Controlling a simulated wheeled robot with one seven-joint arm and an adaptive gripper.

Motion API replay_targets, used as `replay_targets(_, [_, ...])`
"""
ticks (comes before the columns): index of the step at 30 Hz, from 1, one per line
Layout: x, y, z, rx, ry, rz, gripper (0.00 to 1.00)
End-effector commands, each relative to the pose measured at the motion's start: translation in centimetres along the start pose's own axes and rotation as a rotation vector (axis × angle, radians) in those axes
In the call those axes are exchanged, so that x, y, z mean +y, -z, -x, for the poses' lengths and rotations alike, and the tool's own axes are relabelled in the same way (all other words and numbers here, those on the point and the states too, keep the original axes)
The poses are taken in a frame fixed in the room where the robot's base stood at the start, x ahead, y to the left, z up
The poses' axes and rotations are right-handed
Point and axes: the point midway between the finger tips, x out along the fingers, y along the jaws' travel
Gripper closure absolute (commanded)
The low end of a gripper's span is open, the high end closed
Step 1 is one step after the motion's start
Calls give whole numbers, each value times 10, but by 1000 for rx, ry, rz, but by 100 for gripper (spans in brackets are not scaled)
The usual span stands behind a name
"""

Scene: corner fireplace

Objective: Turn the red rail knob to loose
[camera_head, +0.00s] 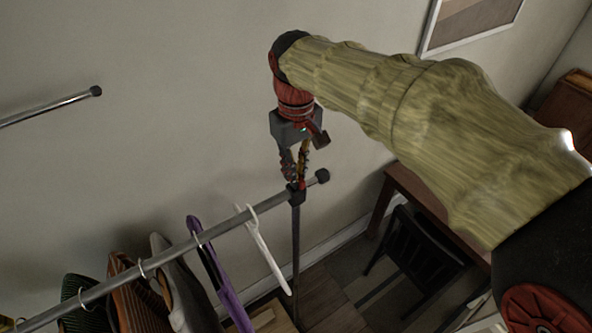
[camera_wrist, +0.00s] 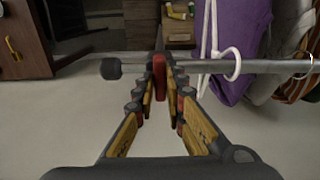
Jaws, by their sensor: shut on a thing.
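The red rail knob (camera_wrist: 159,76) shows in the wrist view at the post joint of the clothes rail, just below the grey bar (camera_wrist: 136,66). My gripper (camera_wrist: 160,82) has its fingers on either side of the knob and is shut on it. In the head view my gripper (camera_head: 296,176) points down onto the joint (camera_head: 296,193) near the right end of the rail (camera_head: 185,245). Its fingers hide most of the knob there. The knob's exact turn angle cannot be told.
A white hanger (camera_head: 265,255), a purple garment (camera_head: 220,275) and several other garments hang along the rail, left of the joint. A black chair (camera_head: 420,255) and a wooden table (camera_head: 405,185) stand at the right. A wall is close behind.

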Motion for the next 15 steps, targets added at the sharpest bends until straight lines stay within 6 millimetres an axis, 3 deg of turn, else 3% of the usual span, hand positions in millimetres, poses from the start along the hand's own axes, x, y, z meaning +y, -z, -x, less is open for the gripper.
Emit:
replay_targets(8, [0,1,1,3,-1,1,100])
replay_targets(9, [0,1,1,3,-1,1,86])
replay_targets(15, [0,0,1,2,-1,0,74])
